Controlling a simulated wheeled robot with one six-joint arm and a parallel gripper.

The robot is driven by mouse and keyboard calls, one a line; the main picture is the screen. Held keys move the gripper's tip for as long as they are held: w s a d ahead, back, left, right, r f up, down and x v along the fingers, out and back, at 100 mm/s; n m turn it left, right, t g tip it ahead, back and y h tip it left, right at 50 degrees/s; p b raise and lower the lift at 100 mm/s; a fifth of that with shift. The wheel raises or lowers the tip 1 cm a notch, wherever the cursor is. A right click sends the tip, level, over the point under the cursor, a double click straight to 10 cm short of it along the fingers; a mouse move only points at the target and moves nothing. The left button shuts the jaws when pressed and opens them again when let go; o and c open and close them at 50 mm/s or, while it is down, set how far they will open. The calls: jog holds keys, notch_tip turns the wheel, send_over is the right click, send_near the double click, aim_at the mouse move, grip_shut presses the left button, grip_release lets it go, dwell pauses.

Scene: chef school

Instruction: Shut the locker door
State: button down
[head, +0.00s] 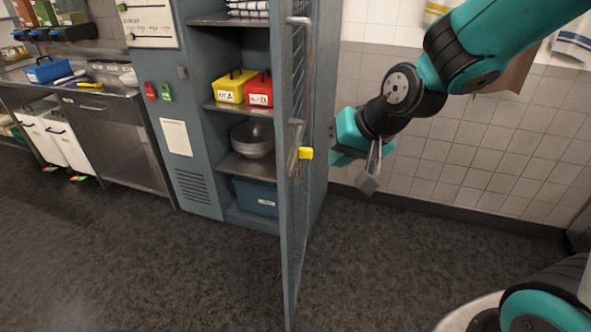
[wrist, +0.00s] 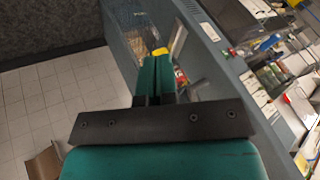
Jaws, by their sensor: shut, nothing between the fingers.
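The grey-blue locker (head: 205,95) stands with its door (head: 290,235) swung wide open toward me, seen almost edge-on. The door has a mesh panel, a long metal handle (head: 308,65) and a yellow tag (head: 305,153). My gripper (head: 338,157) is to the right of the door, on its outer side, at about the tag's height. In the wrist view its teal fingers (wrist: 157,68) are together and empty. The yellow tag (wrist: 160,51) shows just beyond the fingertips there. I cannot tell whether the fingers touch the door.
Locker shelves hold a yellow box (head: 236,86), a red box (head: 259,89), metal bowls (head: 253,138) and a blue bin (head: 256,196). A steel counter (head: 118,105) stands left. A tiled wall (head: 450,145) is at the right. The dark floor (head: 170,265) before the locker is clear.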

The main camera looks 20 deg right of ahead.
jog(key=w+a+f+m+t+p, duration=0.1)
jog(key=w+a+f+p, duration=0.2)
jog(key=w+f, duration=0.6)
jog(key=shift+w+a+h+p, duration=0.3)
jog(key=shift+w+a+p, duration=0.1)
jog(key=shift+p, duration=0.1)
